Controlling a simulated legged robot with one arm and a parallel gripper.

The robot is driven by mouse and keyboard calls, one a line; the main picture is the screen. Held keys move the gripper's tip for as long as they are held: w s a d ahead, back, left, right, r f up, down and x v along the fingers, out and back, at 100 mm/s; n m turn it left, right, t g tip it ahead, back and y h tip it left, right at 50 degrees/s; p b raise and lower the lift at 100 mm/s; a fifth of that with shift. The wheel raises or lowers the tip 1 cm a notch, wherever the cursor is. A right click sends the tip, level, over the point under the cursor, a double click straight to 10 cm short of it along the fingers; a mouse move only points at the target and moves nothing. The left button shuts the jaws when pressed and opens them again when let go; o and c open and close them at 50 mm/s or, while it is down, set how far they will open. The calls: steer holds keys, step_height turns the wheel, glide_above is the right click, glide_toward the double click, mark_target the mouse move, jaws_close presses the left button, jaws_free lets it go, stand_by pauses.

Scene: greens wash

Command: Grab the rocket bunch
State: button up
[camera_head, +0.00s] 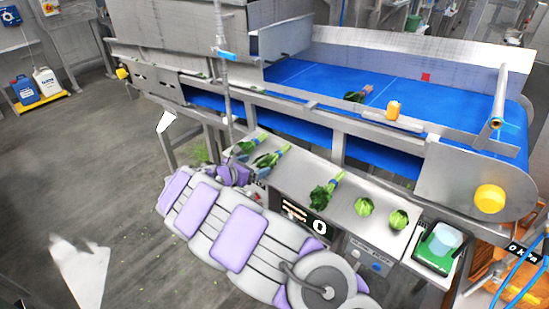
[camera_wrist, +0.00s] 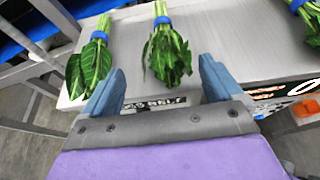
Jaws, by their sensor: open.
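Three leafy bunches with blue bands lie on the steel shelf. The middle one, with narrow, jagged leaves, looks like the rocket bunch (camera_wrist: 167,55); it also shows in the head view (camera_head: 268,160). A broad-leaved bunch (camera_wrist: 90,66) lies to its left, also in the head view (camera_head: 245,147). A third bunch (camera_head: 322,197) lies further right, cut off at the wrist view's right edge (camera_wrist: 312,22). My gripper (camera_wrist: 160,75) is open and empty, its fingers at the shelf's front edge, either side of the middle bunch's leaf tips and apart from them.
Two round green heads (camera_head: 364,206) (camera_head: 398,219) sit right on the shelf (camera_head: 345,220). A scale with a green top (camera_head: 437,246) stands beyond them. Behind is a blue belt (camera_head: 320,85) with a bunch (camera_head: 354,97) and an orange item (camera_head: 393,110). Frame posts stand behind the shelf.

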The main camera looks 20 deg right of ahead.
mark_target(264, 164)
steer(key=x, duration=0.2)
steer(key=b+x, duration=0.1)
steer(key=x, duration=0.1)
steer(key=shift+s+d+f, duration=0.25)
steer(key=shift+d, duration=0.2)
steer(key=shift+w+d+f, duration=0.1)
steer(key=shift+w, duration=0.05)
steer(key=shift+c, duration=0.4)
steer(key=c, duration=1)
